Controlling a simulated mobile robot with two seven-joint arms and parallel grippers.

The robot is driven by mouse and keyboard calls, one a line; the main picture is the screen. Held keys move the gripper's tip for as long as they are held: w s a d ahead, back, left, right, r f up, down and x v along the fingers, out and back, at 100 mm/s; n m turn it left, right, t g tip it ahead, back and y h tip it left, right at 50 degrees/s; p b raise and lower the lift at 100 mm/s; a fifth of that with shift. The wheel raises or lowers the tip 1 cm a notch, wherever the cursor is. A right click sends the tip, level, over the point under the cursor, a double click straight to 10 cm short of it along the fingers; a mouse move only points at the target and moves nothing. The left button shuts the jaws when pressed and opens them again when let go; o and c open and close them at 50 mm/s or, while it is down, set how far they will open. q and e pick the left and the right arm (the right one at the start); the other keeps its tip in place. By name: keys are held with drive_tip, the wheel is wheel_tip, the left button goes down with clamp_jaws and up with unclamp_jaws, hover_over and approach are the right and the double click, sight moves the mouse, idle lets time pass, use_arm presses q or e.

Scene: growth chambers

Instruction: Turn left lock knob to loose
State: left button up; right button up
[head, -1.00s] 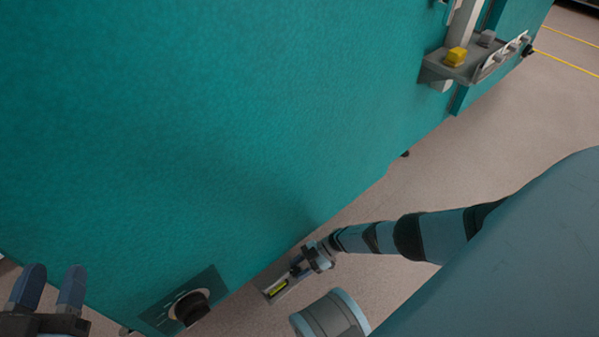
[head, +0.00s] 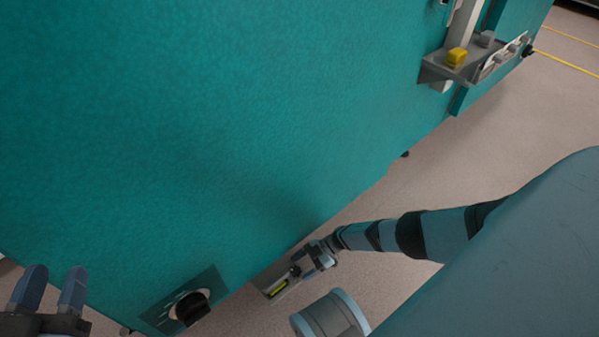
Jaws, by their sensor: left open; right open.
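A black knob (head: 192,308) sits on a dark teal plate with pale dial marks (head: 165,310), low on the teal chamber wall. I cannot tell for sure that this is the left lock knob. My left gripper (head: 50,288) is open and empty at the lower left, apart from the knob and to its left. My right gripper (head: 308,262) is at a small grey bracket (head: 268,280) on the wall's lower edge, beside a small dark part (head: 295,270). Its jaws are open; whether they touch that part is too small to tell.
The teal chamber wall (head: 200,130) fills the left and middle. The bracket holds a yellow-green strip (head: 278,287). Bare floor (head: 470,160) lies at the right.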

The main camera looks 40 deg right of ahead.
use_arm(q)
drive_tip(key=shift+s+d+f+n+g+y+p, duration=0.2)
drive_tip(key=shift+s+d+n+g+y+p, duration=0.2)
drive_tip(key=shift+n+p, duration=0.5)
use_arm(e)
drive_tip(key=v, duration=1.2)
drive_tip(key=shift+d, duration=0.2)
use_arm(q)
drive_tip(key=shift+a, duration=0.15)
use_arm(e)
drive_tip(key=shift+a+r, duration=0.1)
drive_tip(key=shift+a, duration=0.05)
